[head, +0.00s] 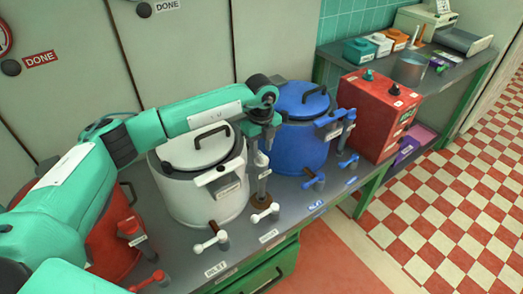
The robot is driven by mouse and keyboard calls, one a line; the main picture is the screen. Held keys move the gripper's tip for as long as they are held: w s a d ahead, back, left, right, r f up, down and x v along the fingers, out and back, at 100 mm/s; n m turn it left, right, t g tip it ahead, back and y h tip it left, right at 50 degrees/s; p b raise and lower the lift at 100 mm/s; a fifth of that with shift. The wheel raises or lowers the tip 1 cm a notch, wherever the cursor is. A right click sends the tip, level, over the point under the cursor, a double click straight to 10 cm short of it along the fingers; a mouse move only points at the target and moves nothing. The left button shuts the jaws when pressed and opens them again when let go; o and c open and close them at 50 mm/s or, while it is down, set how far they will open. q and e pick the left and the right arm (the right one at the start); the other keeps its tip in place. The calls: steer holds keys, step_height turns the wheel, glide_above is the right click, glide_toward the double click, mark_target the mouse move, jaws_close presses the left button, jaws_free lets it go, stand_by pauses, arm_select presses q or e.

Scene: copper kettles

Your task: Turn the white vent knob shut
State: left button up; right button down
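A white kettle (192,180) with a lid stands on the grey counter, between a red and a blue one. White knobs show in front of it: a left one (209,241) and a right one (265,213), each with crossbar arms. A white lever (211,175) juts from the kettle's front. I cannot read for sure which is labelled vent. My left gripper (259,158) points down beside the kettle's right side, above and behind the right knob, apart from it. Its fingers are too small to tell open or shut. My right gripper is not in view.
The blue kettle (300,135) stands close right of my gripper, with blue knobs (314,180) in front. My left arm crosses over the red kettle (112,250). A red box (372,115) is at right.

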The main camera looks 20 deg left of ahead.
mark_target(261, 158)
arm_select(q)
steer(key=shift+f, duration=1.35)
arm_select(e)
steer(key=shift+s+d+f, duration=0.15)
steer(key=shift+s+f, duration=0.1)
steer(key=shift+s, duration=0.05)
arm_select(q)
jaws_close()
